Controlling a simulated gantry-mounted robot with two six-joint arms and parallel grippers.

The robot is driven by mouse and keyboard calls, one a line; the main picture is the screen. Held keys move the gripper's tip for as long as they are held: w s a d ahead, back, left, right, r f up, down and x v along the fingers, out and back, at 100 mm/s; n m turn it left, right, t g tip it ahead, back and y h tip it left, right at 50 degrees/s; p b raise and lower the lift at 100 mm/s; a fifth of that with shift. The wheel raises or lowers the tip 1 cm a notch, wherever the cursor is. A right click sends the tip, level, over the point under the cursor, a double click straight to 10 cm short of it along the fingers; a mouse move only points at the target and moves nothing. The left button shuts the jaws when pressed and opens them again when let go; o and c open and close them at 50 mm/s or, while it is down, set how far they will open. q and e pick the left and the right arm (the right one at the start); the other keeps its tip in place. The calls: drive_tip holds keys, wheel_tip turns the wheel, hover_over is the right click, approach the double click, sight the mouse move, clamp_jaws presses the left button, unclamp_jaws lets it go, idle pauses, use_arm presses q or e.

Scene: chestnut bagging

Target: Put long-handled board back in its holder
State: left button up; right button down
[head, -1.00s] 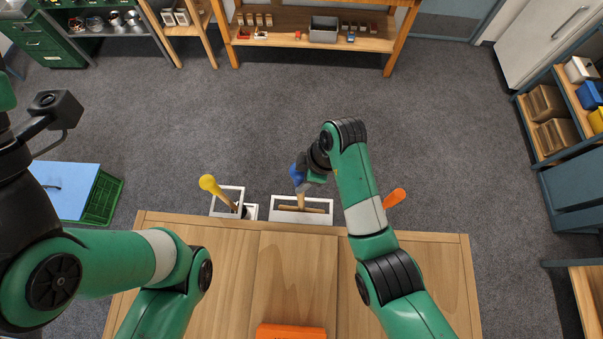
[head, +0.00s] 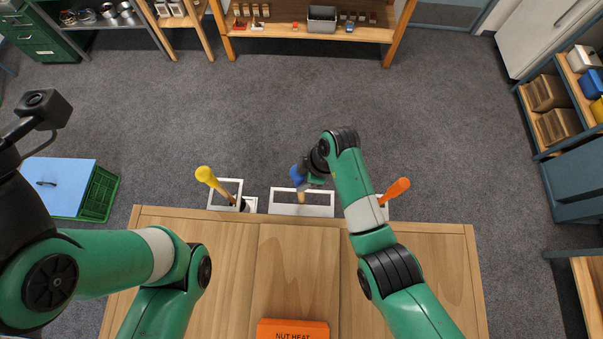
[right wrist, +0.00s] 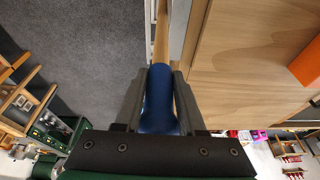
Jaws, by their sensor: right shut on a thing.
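The long-handled board shows its blue grip (head: 297,176) and a short piece of pale wooden shaft (head: 301,197). The shaft runs down into the opening of a white rectangular holder (head: 283,210) at the table's far edge. The board's wide end is hidden. My right gripper (head: 306,178) is shut on the blue grip above the holder. In the right wrist view the blue grip (right wrist: 158,105) lies between the two dark fingers, with the shaft (right wrist: 161,38) running on beyond them. My left arm shows at the left, but its gripper is out of view.
A yellow-handled tool (head: 206,174) stands in a white holder (head: 226,182) to the left. An orange handle (head: 398,187) rises to the right, beside my right arm. An orange box (head: 293,328) lies at the table's near edge. The wooden table (head: 297,265) is otherwise mostly clear.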

drive_tip(key=shift+f+b, duration=0.7)
drive_tip(key=shift+f, duration=1.1)
drive_tip(key=shift+c, duration=2.1)
unclamp_jaws()
wheel_tip(320, 180, up, 6)
drive_tip(key=p, duration=0.6)
drive_tip(key=shift+f, duration=0.15)
drive_tip(key=shift+w+r, duration=0.1)
drive_tip(key=shift+r, duration=2.05)
